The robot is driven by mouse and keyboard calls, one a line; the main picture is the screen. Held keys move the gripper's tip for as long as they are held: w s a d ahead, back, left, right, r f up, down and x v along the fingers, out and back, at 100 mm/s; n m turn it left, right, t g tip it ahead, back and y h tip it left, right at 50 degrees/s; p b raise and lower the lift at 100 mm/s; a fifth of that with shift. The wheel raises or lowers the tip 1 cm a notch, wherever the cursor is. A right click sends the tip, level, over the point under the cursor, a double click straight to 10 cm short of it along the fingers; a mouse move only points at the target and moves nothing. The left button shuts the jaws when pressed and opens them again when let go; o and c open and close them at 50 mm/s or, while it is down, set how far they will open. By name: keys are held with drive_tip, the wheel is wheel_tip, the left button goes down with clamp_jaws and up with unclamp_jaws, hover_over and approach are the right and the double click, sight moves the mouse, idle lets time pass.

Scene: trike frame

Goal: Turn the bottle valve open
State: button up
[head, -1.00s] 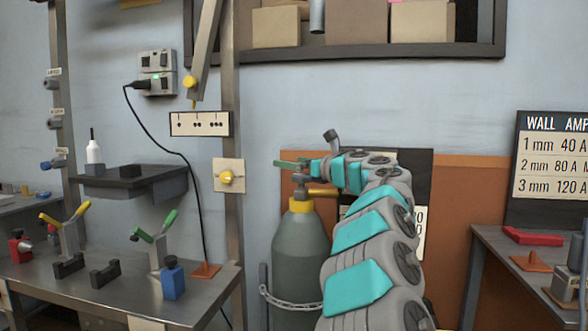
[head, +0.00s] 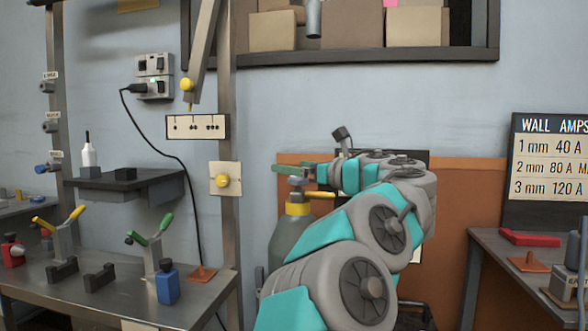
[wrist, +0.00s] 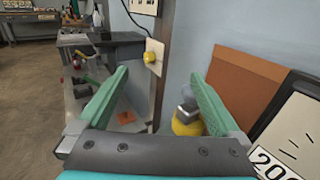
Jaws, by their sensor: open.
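The gas bottle (head: 284,245) is grey-green and stands upright behind my arm, which hides its lower right part. It has a yellow collar (head: 298,209) and a grey metal valve (head: 297,186) on top. In the wrist view the valve (wrist: 188,104) and yellow collar (wrist: 187,126) show close to the inner side of the right finger. My gripper (head: 280,168) has green fingers and is just above the valve in the head view. In the wrist view my gripper (wrist: 161,74) is open, with nothing held between the fingertips. I cannot tell whether a finger touches the valve.
A metal post (head: 229,140) with a yellow-knobbed plate (head: 224,179) stands left of the bottle. A bench (head: 130,298) with clamps is at left, another table (head: 480,238) at right. A shelf with boxes (head: 285,32) hangs above. An orange panel (head: 465,200) is behind.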

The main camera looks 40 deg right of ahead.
drive_tip(key=shift+s+a+r, duration=0.1)
drive_tip(key=shift+s+a, duration=0.4)
drive_tip(key=shift+s, duration=0.4)
drive_tip(key=shift+s+a+r, duration=0.1)
drive_tip(key=shift+s+a, duration=0.35)
drive_tip(key=shift+s, duration=0.4)
